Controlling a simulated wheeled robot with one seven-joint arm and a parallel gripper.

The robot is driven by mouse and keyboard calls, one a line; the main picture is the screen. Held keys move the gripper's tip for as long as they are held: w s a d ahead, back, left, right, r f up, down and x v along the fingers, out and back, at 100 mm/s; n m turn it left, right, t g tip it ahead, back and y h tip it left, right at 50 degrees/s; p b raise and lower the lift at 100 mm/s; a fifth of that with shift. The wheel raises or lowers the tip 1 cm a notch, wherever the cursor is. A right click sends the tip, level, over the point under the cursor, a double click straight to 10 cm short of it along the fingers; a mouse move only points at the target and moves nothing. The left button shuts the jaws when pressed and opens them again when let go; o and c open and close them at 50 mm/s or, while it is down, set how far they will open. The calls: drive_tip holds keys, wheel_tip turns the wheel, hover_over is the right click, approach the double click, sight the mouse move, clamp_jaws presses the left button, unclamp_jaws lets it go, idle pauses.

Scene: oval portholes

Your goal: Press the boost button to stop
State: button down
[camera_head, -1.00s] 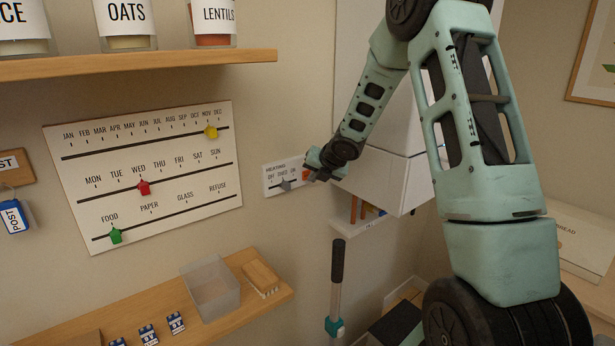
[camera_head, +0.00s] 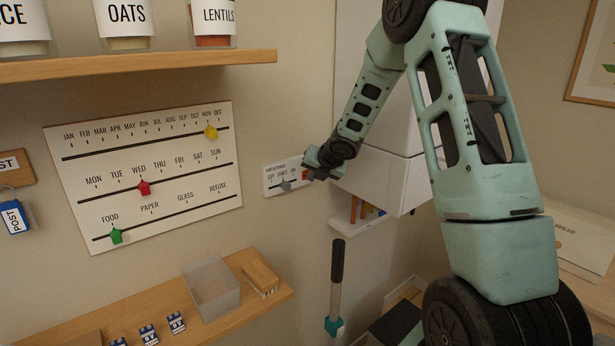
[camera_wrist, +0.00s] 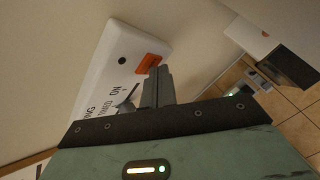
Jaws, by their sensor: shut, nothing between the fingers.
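The white heating control plate (camera_head: 273,190) is on the wall, with lettering and a grey slider lever (camera_head: 286,185) on its face. Its orange-red boost button (camera_wrist: 147,63) is at one end in the wrist view. My gripper (camera_wrist: 157,88) is shut and empty. Its fingertips are at the lower edge of the button, overlapping it in the wrist view. I cannot tell whether they touch it. The grey lever (camera_wrist: 127,100) is beside the fingers in the wrist view.
A calendar board (camera_head: 145,170) with coloured markers hangs to the left. A white cabinet (camera_head: 385,175) is just right of the gripper. A shelf with jars (camera_head: 130,67) is above left, and a lower shelf (camera_head: 240,312) holds a clear bin (camera_head: 212,288).

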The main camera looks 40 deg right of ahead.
drive_tip(key=shift+s+b, duration=0.3)
drive_tip(key=shift+s, duration=0.5)
drive_tip(key=shift+s+a+b, duration=0.15)
drive_tip(key=shift+s+b, duration=0.65)
drive_tip(key=shift+s, duration=1.7)
drive_tip(key=s+a+f+m+g+b, duration=0.1)
drive_tip(key=s+a+f+m+b, duration=0.15)
drive_tip(key=a, duration=0.55)
drive_tip(key=s+a+f+m+g+y+b, duration=0.1)
drive_tip(key=a+m, duration=0.3)
drive_tip(key=a, duration=0.4)
drive_tip(key=s+a+f+m+g+b, duration=0.1)
drive_tip(key=s+a+m+b, duration=0.15)
drive_tip(key=a, duration=0.65)
drive_tip(key=s+a+f+m+g+b, duration=0.1)
drive_tip(key=s+a+m+g, duration=0.1)
drive_tip(key=s+a, duration=0.3)
drive_tip(key=s+a+f+m+g+b, duration=0.1)
drive_tip(key=s+a+m, duration=0.3)
drive_tip(key=s, duration=0.7)
drive_tip(key=s+a+f+m+g+y+b, duration=0.1)
drive_tip(key=s+a+f+m+g+b, duration=0.1)
drive_tip(key=s+a, duration=0.5)
drive_tip(key=shift+s+f+m+g, duration=0.3)
drive_tip(key=shift+s+f+m, duration=0.45)
drive_tip(key=shift+s+m, duration=0.25)
